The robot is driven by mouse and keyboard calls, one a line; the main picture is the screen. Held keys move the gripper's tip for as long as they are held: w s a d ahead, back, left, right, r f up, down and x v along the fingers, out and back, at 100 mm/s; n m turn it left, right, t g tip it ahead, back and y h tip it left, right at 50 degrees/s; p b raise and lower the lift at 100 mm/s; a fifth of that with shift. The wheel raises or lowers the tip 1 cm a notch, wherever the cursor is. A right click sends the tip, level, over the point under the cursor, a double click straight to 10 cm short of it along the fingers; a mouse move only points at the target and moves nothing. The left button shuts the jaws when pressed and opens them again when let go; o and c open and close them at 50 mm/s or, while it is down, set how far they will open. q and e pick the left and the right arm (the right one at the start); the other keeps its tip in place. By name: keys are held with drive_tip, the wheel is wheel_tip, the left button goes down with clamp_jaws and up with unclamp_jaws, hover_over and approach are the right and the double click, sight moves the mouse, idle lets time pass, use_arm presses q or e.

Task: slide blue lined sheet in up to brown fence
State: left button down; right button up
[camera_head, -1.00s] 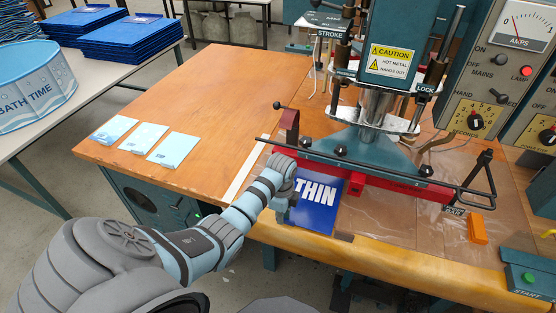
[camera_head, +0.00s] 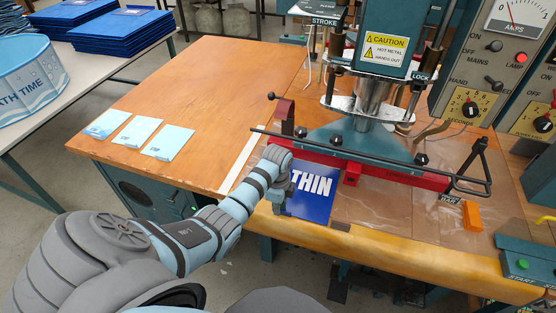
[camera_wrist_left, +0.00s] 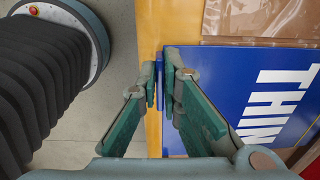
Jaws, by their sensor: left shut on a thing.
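The blue sheet (camera_head: 314,197), lettered THIN in white, lies on the clear-covered worktop at the front of the press, by the red bar. It also shows in the left wrist view (camera_wrist_left: 225,78). My left gripper (camera_head: 284,190) is at the sheet's left front part. Its fingers (camera_wrist_left: 162,85) are shut on the sheet's front edge in the left wrist view. A brown strip (camera_wrist_left: 262,42), seemingly the brown fence, runs along the sheet's edge at the top of that view. Its end shows by the sheet's front right corner (camera_head: 340,226). Whether they touch is unclear. My right gripper is not in view.
The press's red bar (camera_head: 400,177) and dark rail cross behind the sheet. An orange block (camera_head: 473,215) stands to the right. Several pale blue packets (camera_head: 137,132) lie on the left of the bench. The wooden bench (camera_head: 205,95) between is clear.

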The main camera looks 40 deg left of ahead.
use_arm(q)
drive_tip(key=shift+w, duration=0.1)
drive_tip(key=c, duration=1.7)
unclamp_jaws()
drive_tip(key=r+p, duration=0.2)
drive_tip(key=p, duration=0.1)
drive_tip(key=s+r+p, duration=0.1)
drive_tip(key=p, duration=0.2)
drive_tip(key=shift+d+r, duration=0.1)
drive_tip(key=shift+r, duration=0.25)
drive_tip(key=shift+s+d+r, duration=0.15)
drive_tip(key=shift+s, duration=0.1)
drive_tip(key=s, duration=0.2)
drive_tip(key=s+d+r+p, duration=0.1)
drive_tip(key=s, duration=0.1)
drive_tip(key=s+d+r+p, duration=0.1)
drive_tip(key=s, duration=0.2)
drive_tip(key=shift+d+r, duration=0.2)
drive_tip(key=shift+r, duration=0.05)
